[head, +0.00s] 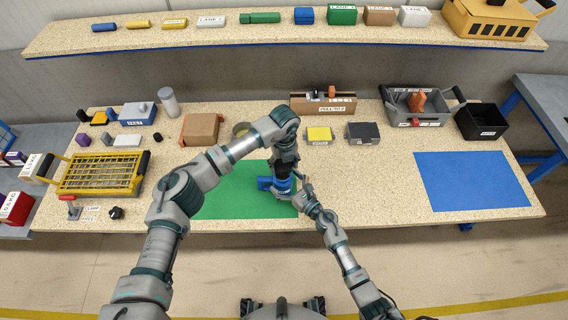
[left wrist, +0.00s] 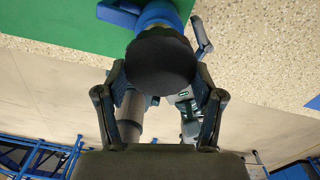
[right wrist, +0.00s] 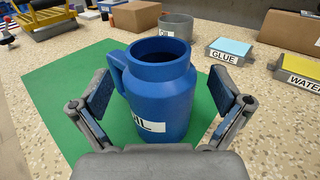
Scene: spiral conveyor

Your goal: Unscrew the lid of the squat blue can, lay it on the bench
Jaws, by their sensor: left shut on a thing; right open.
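The squat blue can (right wrist: 160,95) stands upright on the green mat (right wrist: 50,90), with its handle on the left and a partly visible white label in the right wrist view. Its top rim shows bare, with no lid on it. My left gripper (left wrist: 160,68) is shut on the round black lid (left wrist: 160,60), which is above the can and hides part of it in the left wrist view. In the head view the can (head: 283,186) is partly hidden under my left gripper (head: 284,168). My right gripper (right wrist: 161,92) is open, its fingers either side of the can.
A brown box (head: 201,129) and a yellow basket (head: 102,174) are to the left. The bench between the green mat and the blue mat (head: 475,181) is clear.

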